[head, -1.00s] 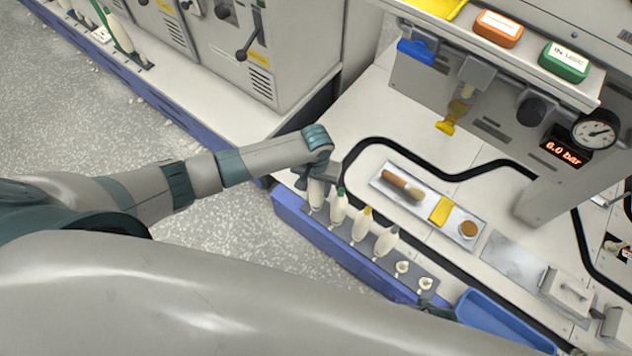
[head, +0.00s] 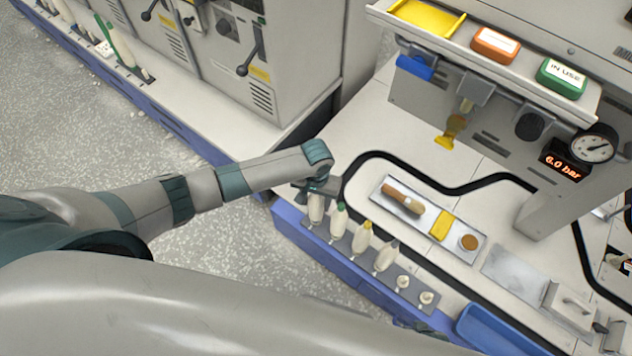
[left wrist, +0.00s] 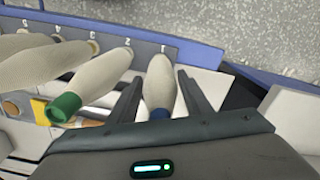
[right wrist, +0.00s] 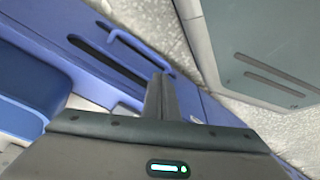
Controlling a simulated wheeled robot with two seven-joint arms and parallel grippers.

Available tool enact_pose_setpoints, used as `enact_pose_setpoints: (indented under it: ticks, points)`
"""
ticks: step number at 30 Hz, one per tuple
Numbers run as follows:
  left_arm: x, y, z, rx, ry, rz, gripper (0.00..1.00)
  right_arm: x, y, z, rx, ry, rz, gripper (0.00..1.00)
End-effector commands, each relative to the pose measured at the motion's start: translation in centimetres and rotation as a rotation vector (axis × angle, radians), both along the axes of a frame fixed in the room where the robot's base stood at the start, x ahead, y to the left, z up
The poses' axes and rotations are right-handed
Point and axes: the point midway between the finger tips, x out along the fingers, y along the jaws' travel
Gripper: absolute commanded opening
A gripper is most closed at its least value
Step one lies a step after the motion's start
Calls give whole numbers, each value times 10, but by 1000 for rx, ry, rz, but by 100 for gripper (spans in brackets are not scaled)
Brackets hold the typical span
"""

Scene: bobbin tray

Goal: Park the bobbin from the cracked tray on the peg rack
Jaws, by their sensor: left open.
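The peg rack (head: 350,249) is a grey strip along the bench's front edge, holding several cream bobbins. Its two pegs at the right end (head: 403,283) carry no full bobbin. My left gripper (head: 317,192) is over the bobbin at the rack's left end. In the left wrist view my left gripper (left wrist: 160,95) is open, with a finger on each side of the blue-tipped bobbin (left wrist: 159,82) by label 1. The green-tipped bobbin (left wrist: 92,84) stands beside it. My right gripper (right wrist: 161,98) looks shut and empty. I cannot make out a cracked tray.
A metal tray (head: 421,228) with a brown-handled tool, a yellow block and a round tin lies behind the rack. A blue tray (head: 500,331) sits at the lower right. A black cable crosses the bench. A machine with a gauge (head: 593,146) stands behind.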

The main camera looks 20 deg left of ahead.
Motion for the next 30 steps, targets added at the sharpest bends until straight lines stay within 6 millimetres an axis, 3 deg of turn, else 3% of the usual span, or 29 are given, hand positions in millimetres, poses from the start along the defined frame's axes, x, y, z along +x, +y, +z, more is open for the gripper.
enact_pose_setpoints:
  ticks: [13, 30]
  points:
    - [0, 0, 32, -1, 0, 1, 45, 20, 24, 6, 46, -171, 18, 0]
    - [0, 0, 52, 0, 0, 0, 45, 39, 48, 26, 95, -338, 39, 0]
